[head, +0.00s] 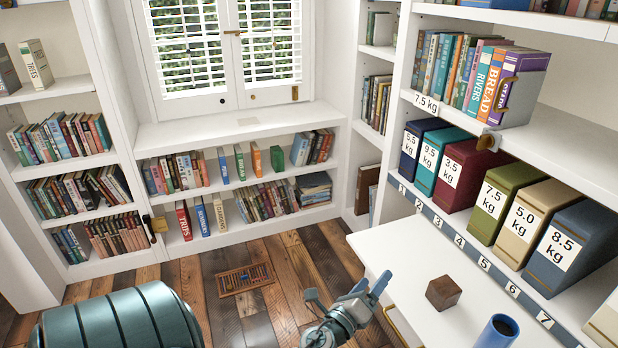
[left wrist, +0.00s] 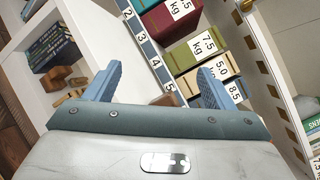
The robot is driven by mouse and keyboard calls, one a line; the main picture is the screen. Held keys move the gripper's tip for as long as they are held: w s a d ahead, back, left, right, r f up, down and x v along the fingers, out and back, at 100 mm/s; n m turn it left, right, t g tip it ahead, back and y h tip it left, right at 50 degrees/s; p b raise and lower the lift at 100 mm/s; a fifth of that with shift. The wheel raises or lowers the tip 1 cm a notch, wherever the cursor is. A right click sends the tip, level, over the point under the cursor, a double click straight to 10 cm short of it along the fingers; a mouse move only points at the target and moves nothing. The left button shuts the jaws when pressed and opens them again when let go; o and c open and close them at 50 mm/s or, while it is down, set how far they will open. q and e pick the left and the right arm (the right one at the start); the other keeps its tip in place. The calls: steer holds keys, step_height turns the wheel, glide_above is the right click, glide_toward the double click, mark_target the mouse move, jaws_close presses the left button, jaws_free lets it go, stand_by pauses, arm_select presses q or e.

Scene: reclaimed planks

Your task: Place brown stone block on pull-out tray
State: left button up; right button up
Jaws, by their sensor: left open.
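The brown stone block (head: 443,292) is a small dark cube resting on the white pull-out surface (head: 400,250) below the right-hand shelves, which looks like the pull-out tray. My left gripper (head: 371,286) is open and empty in the head view, near the left edge of that surface and to the left of the block, apart from it. In the left wrist view its two blue fingers (left wrist: 160,85) stand wide apart with nothing between them. My right gripper is not in view.
A blue cup (head: 497,332) stands on the white surface, right of the block. Weight-labelled box files, such as the green one (head: 503,196), line the shelf behind a numbered strip (head: 460,241). A teal rounded cylinder (head: 118,318) is at lower left. The wooden floor between is mostly clear.

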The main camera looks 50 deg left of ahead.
arm_select(q)
steer(key=s+a+f+n+g+y, duration=0.4)
steer(key=s+f+n+g, duration=0.15)
steer(key=n, duration=0.55)
steer(key=s+d+f+n+g+h, duration=0.3)
steer(key=s+f+n+g, duration=0.2)
steer(key=s, duration=0.4)
steer(key=s+d+f+n+g+h, duration=0.2)
steer(key=s+d+f+n+g, duration=0.2)
steer(key=s, duration=0.5)
steer(key=f+n+g, duration=0.1)
steer(key=n, duration=0.1)
steer(key=shift+d+n+h, duration=0.3)
steer(key=shift+n+h, duration=0.1)
